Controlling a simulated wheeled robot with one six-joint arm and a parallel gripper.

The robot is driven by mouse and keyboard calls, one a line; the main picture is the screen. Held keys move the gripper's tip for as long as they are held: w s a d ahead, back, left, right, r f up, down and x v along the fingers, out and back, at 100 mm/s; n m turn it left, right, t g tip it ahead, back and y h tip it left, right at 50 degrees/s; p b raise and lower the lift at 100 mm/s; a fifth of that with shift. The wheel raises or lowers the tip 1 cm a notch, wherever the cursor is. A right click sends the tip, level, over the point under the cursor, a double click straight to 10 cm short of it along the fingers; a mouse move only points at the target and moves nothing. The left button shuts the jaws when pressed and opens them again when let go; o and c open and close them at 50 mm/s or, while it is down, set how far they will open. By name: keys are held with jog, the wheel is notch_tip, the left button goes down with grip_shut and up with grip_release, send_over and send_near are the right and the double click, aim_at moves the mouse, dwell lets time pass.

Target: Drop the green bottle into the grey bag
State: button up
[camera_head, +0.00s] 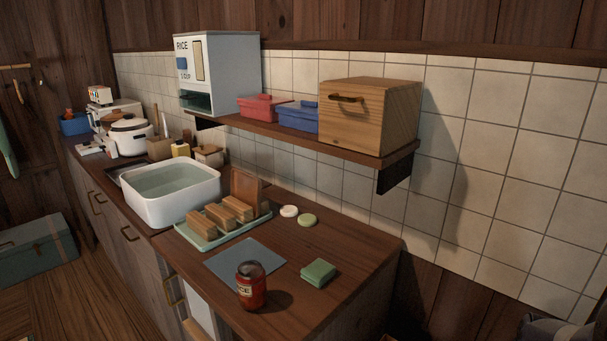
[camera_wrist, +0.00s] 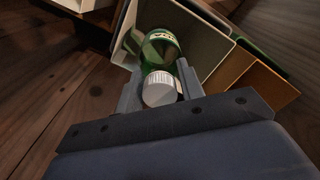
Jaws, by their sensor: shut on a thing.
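My gripper (camera_wrist: 160,78) shows in the wrist view, its two fingers shut on a green bottle (camera_wrist: 161,47) with a white cap (camera_wrist: 160,88). The cap end is nearer the camera. The bottle's far end is at a pale, open-topped container (camera_wrist: 195,22); I cannot tell whether it is inside. My gripper and the bottle are not in the head view. A dark grey item (camera_head: 552,329) is cut off at the head view's lower right corner; it may be the grey bag, but I cannot tell.
Upright brown and green panels (camera_wrist: 258,82) stand right of the pale container, near my gripper. Wooden floor (camera_wrist: 45,75) is open at left. The counter (camera_head: 345,255) holds a red jar (camera_head: 251,286), a green sponge (camera_head: 318,272) and a white basin (camera_head: 170,196).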

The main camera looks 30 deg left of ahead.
jog(key=o, duration=1.3)
jog(key=shift+r, duration=0.1)
notch_tip(320, 180, up, 11)
jog(key=shift+f+p, duration=0.15)
jog(key=shift+p, duration=0.8)
